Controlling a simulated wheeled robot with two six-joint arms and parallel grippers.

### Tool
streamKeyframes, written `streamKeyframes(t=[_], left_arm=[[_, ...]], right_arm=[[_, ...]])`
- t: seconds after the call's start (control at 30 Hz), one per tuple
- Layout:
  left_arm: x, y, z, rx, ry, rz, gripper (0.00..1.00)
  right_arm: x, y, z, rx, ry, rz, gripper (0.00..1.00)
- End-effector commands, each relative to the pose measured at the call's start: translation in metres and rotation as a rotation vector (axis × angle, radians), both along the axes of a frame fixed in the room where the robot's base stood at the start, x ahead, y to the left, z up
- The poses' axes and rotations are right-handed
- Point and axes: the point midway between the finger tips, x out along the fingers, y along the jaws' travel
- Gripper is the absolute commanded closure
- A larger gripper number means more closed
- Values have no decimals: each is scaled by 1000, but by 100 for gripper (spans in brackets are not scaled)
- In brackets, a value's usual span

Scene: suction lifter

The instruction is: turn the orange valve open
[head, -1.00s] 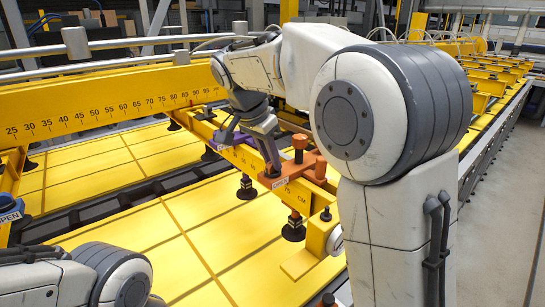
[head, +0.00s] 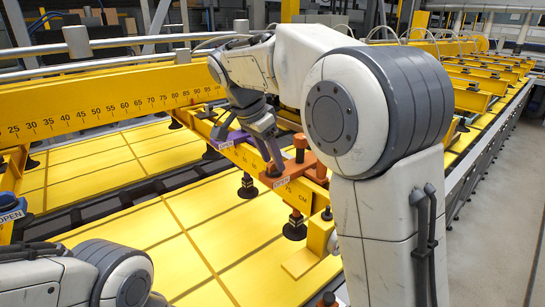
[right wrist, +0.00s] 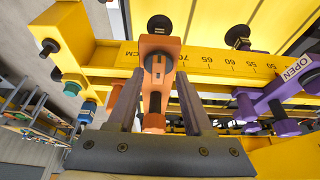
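The orange valve (head: 300,157) sits on the yellow beam, with an upright orange knob on it and a white label (head: 281,182) at its near end. My right gripper (head: 273,160) points down at the valve's left part. In the right wrist view, the valve (right wrist: 158,48) lies between the two fingers of my right gripper (right wrist: 159,80). The fingers stand apart on either side of the orange handle; firm contact does not show. My left arm shows at the lower left, but its gripper is out of view.
A purple valve (head: 232,138) stands beside the orange one, and its OPEN label (right wrist: 297,69) shows in the right wrist view. A blue valve (head: 8,218) is at the far left. Suction cups (head: 294,228) hang below the yellow beam (right wrist: 215,62), over yellow sheets (head: 110,200).

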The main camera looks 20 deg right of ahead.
Motion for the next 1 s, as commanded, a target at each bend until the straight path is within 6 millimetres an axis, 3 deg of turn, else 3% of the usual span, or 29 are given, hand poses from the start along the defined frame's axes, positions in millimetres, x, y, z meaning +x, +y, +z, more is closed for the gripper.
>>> streamKeyframes(t=[0.37,0.8,1.0], left_arm=[[0,0,-3,0,0,0,50],[0,0,-7,0,0,1,50],[0,0,-6,0,0,1,50]], right_arm=[[-1,3,7,-1,2,0,50],[-10,31,80,0,1,2,50],[-13,36,94,-1,2,0,50]])
